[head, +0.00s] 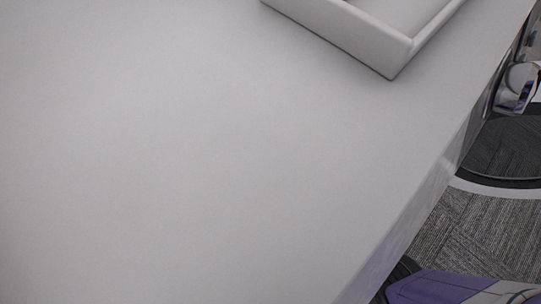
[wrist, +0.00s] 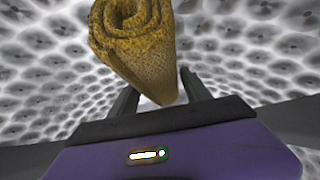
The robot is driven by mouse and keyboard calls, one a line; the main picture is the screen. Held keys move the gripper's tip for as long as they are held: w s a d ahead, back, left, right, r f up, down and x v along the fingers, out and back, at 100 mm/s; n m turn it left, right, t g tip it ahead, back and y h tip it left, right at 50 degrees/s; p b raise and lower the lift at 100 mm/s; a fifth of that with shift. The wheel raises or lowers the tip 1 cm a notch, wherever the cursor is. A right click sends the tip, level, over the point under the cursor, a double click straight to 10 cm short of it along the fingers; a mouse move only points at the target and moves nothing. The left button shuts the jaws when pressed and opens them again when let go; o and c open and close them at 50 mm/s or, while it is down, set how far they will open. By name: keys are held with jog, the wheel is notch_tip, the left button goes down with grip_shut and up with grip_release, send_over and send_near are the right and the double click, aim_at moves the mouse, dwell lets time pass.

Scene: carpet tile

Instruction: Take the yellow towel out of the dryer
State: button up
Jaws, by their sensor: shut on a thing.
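The yellow towel (wrist: 140,50) is rolled up, with its spiral end at the top of the wrist view. My gripper (wrist: 160,92) shows in the wrist view with its two dark fingers on either side of the towel's narrow lower end, shut on it. The dryer drum (wrist: 60,65), pale grey with many round dimples and dark holes, surrounds the towel and gripper. The gripper and the towel are inside the drum. The head view shows neither the towel nor my gripper.
A broad pale grey top surface (head: 180,150) fills most of the head view. A white tray-like box (head: 370,42) stands on it at the upper edge.

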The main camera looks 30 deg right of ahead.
jog(key=shift+r+p, duration=0.35)
jog(key=shift+r, duration=0.35)
jog(key=s, duration=0.2)
jog(key=s+d, duration=0.1)
jog(key=shift+s+f, duration=0.1)
jog(key=shift+s, duration=0.25)
notch_tip(320, 180, up, 14)
jog(key=p, duration=0.5)
jog(key=shift+p, duration=0.35)
jog(key=shift+d+f, duration=0.1)
jog(key=s+d+b, duration=0.2)
jog(key=s+d, duration=0.2)
jog(key=s, duration=0.8)
jog(key=s+d+b, duration=0.2)
jog(key=s+d, duration=0.2)
jog(key=s, duration=0.9)
jog(key=s+d+b, duration=0.2)
jog(key=s+d, duration=0.2)
jog(key=s, duration=0.9)
jog(key=shift+d+r, duration=0.15)
jog(key=shift+r, duration=0.15)
jog(key=shift+r, duration=0.1)
